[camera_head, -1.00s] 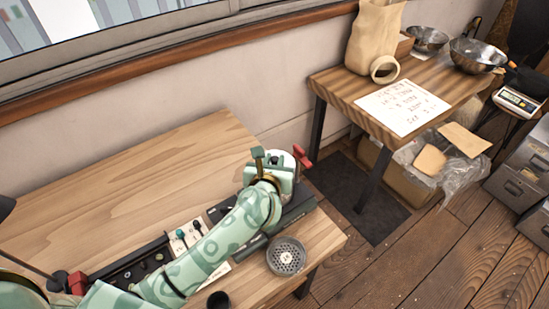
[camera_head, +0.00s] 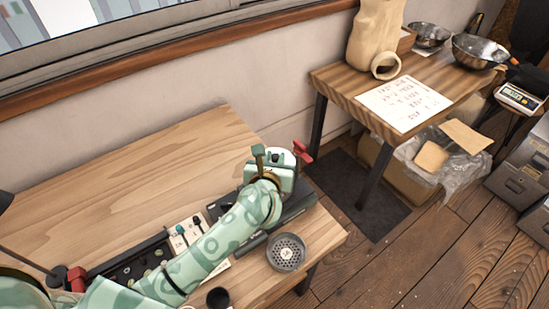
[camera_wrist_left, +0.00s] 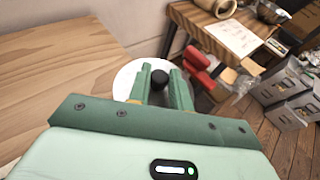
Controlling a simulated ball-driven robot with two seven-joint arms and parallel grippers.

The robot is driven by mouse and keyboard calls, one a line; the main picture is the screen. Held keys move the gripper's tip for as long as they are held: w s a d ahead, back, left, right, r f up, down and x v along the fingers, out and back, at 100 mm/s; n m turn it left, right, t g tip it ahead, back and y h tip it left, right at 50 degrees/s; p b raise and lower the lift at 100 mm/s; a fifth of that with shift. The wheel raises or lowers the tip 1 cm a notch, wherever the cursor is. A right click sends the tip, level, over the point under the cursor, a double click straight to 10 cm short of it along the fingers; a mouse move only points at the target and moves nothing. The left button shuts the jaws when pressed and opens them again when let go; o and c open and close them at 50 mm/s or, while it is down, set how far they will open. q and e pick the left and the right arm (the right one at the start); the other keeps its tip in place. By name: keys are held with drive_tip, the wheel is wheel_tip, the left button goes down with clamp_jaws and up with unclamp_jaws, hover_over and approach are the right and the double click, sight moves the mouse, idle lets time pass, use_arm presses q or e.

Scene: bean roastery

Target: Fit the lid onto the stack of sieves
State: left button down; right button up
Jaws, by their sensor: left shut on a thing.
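My left gripper (camera_head: 275,162) is above the right end of the near wooden table. In the left wrist view its two green fingers (camera_wrist_left: 160,76) are shut on the black knob (camera_wrist_left: 159,78) of a pale round lid (camera_wrist_left: 125,76). The lid lies beyond the fingers, partly covered by them; in the head view the arm hides most of it. My right gripper is not seen.
A dark case (camera_head: 130,267) with small items lies under my left forearm. A black cup (camera_head: 218,298) stands at the front edge. A red part (camera_head: 302,152) is beside the gripper. The table's left (camera_head: 120,185) is bare. A second table (camera_head: 340,83) stands right, across a gap.

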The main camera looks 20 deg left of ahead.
sight(275, 161)
use_arm(q)
drive_tip(key=shift+f+b, duration=0.4)
drive_tip(key=shift+f, duration=0.2)
idle(0.6)
drive_tip(key=c, duration=1.5)
unclamp_jaws()
drive_tip(key=shift+c, duration=0.2)
drive_tip(key=shift+p+v, duration=1.6)
drive_tip(key=shift+v, duration=1.2)
drive_tip(key=shift+p+v, duration=1.1)
drive_tip(key=shift+v, duration=1.65)
